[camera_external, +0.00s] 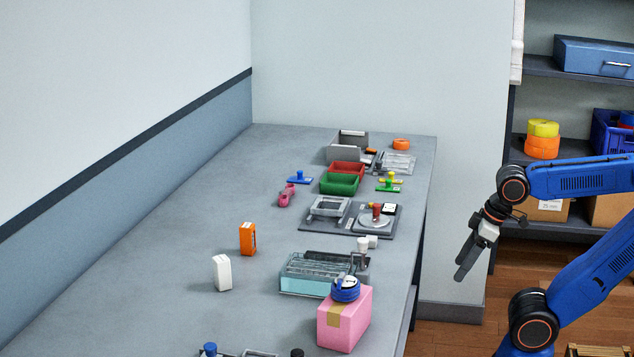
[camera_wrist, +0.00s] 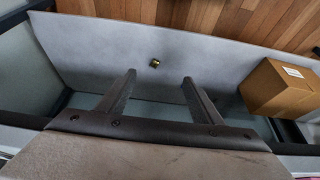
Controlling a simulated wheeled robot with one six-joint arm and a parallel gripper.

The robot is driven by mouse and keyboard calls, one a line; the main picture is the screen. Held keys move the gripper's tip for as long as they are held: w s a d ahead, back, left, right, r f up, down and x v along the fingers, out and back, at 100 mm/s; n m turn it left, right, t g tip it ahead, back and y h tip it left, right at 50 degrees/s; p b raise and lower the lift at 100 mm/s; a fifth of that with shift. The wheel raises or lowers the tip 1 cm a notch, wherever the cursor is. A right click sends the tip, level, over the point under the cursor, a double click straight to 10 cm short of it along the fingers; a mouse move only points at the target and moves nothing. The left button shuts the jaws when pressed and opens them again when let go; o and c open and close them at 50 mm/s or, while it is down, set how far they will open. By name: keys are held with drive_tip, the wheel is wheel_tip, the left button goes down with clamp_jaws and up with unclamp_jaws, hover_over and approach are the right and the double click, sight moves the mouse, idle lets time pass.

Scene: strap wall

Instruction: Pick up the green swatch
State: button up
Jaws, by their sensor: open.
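I cannot make out a clear green swatch in either view. In the external view a small green item (camera_external: 388,187) lies on the table beside a green bin (camera_external: 340,185); it is too small to identify. My gripper (camera_external: 468,270) hangs to the right of the table's right edge, well apart from the items on it, fingers pointing down. In the wrist view my gripper (camera_wrist: 158,79) is open with nothing between its fingers. A tiny dark and yellow object (camera_wrist: 154,63) lies on a pale grey surface beyond the fingertips.
The long grey table (camera_external: 180,270) holds a pink box (camera_external: 344,320), a clear-sided case (camera_external: 308,279), an orange carton (camera_external: 247,239) and a white carton (camera_external: 222,273). Shelves stand behind my arm. A cardboard box (camera_wrist: 282,88) shows at right in the wrist view.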

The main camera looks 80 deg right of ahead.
drive_tip(key=shift+o, duration=0.6)
drive_tip(key=o, duration=0.3)
wheel_tip(320, 180, up, 35)
drive_tip(key=n+g, duration=0.5)
drive_tip(key=n, duration=1.3)
hover_over(389, 180)
wheel_tip(389, 180, down, 17)
drive_tip(key=shift+s+d, duration=0.1)
drive_tip(key=shift+d, duration=0.05)
drive_tip(key=shift+f, duration=2.8)
